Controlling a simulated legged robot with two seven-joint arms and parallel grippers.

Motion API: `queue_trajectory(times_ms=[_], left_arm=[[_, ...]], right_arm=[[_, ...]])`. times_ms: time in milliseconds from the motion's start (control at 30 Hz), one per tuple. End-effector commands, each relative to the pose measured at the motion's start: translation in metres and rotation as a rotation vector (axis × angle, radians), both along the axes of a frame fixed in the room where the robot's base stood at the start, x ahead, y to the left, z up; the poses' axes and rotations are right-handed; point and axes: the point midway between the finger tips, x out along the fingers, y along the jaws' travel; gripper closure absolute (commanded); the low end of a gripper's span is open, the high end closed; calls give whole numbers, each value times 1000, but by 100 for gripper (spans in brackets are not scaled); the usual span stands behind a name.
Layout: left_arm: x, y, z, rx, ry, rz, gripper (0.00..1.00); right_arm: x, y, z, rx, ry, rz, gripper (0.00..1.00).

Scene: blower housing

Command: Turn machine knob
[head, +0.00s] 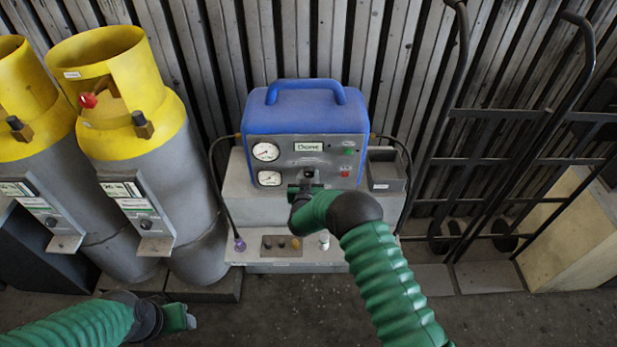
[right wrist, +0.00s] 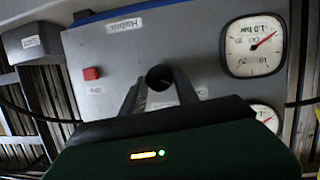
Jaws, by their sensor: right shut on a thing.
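The machine (head: 345,143) has a blue top with a handle and a grey front panel, and stands on a grey stand at the centre of the head view. Its black round knob (right wrist: 160,76) shows in the right wrist view, on the panel between the fingers. My right gripper (head: 307,184) is at the panel front and largely hides the knob in the head view. In the right wrist view its two fingers (right wrist: 161,92) are shut on the knob, one on each side. My left gripper (head: 178,318) is low at the left, away from the machine; its jaw opening is unclear.
Two gauges, upper (head: 266,151) and lower (head: 270,178), sit left on the panel. A red button (right wrist: 92,73) is near the knob. Yellow-topped grey cylinders (head: 150,190) stand left. A black hand truck (head: 510,150) leans right. A small grey box (head: 385,176) sits beside the machine.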

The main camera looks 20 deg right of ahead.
Motion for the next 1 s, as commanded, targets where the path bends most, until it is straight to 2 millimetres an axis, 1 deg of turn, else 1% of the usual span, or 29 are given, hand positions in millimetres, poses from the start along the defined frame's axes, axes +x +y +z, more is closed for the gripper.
queue_trajectory(times_ms=[33, 100, 133, 267, 300, 567, 667, 767, 867, 1000], left_arm=[[0, 0, 0, 0, 0, 0, 48], [0, 0, 0, 0, 0, 0, 48], [0, 0, 0, 0, 0, 0, 48], [0, 0, 0, 0, 0, 0, 48], [0, 0, 0, 0, 0, 0, 48], [0, 0, 0, 0, 0, 0, 48], [0, 0, -1, 0, 0, 0, 48], [0, 0, -3, 0, 0, 0, 48], [0, 0, -6, 0, 0, 0, 48], [0, 0, -12, 0, 0, 0, 48]], right_arm=[[-3, 1, -7, 4, 16, 2, 100], [-3, 1, -7, 4, 16, 2, 100], [-3, 1, -8, 4, 16, 2, 61], [-3, 1, -5, 4, 12, 1, 44], [-2, 1, -5, 4, 9, 1, 42], [-2, 1, -2, 2, 5, 1, 42], [-7, 3, 0, 2, 5, 2, 42], [-20, 9, 4, 3, 5, 2, 42], [-44, 19, 11, 2, 6, 4, 42], [-82, 33, 23, 2, 6, 5, 42]])
